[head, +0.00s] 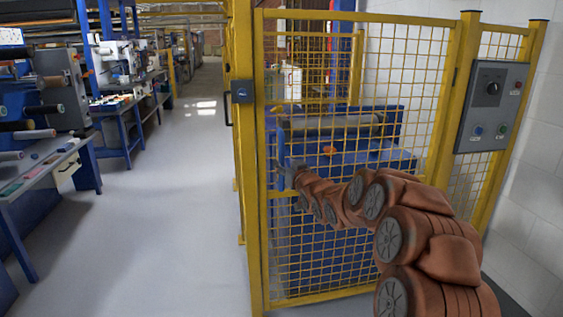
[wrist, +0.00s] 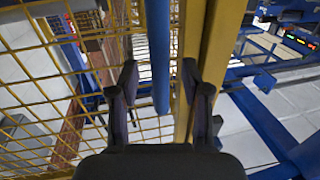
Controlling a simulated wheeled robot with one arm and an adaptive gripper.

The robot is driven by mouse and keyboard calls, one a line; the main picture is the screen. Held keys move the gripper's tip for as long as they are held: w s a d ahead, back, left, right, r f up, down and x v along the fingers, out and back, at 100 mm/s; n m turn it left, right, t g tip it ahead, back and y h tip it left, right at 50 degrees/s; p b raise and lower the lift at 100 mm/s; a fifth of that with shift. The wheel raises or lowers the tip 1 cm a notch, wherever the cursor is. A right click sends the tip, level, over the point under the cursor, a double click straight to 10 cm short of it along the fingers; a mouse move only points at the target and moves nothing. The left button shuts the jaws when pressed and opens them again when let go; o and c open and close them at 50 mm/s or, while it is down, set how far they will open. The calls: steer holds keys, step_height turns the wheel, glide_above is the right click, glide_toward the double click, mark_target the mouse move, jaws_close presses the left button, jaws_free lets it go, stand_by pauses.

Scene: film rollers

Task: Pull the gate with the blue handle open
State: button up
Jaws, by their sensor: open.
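The gate (head: 340,75) is a yellow frame with wire mesh, and it looks closed. My arm reaches in from the lower right, and my gripper (head: 288,170) is in front of the mesh near the gate's left side. In the wrist view my gripper (wrist: 160,82) is open. The blue handle (wrist: 160,50) is an upright bar that appears between the two fingers, with gaps on both sides. Whether the fingertips reach past it is unclear.
A grey control panel (head: 491,107) hangs at the right. Blue machinery (head: 390,160) stands behind the mesh. Workbenches (head: 45,165) line the left, with clear floor (head: 170,220) between.

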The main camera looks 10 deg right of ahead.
mark_target(283, 161)
steer(key=shift+w+a, duration=0.2)
steer(key=shift+w, duration=0.7)
steer(key=shift+w+a, duration=0.15)
steer(key=shift+w, duration=0.75)
steer(key=shift+c, duration=0.4)
jaws_close()
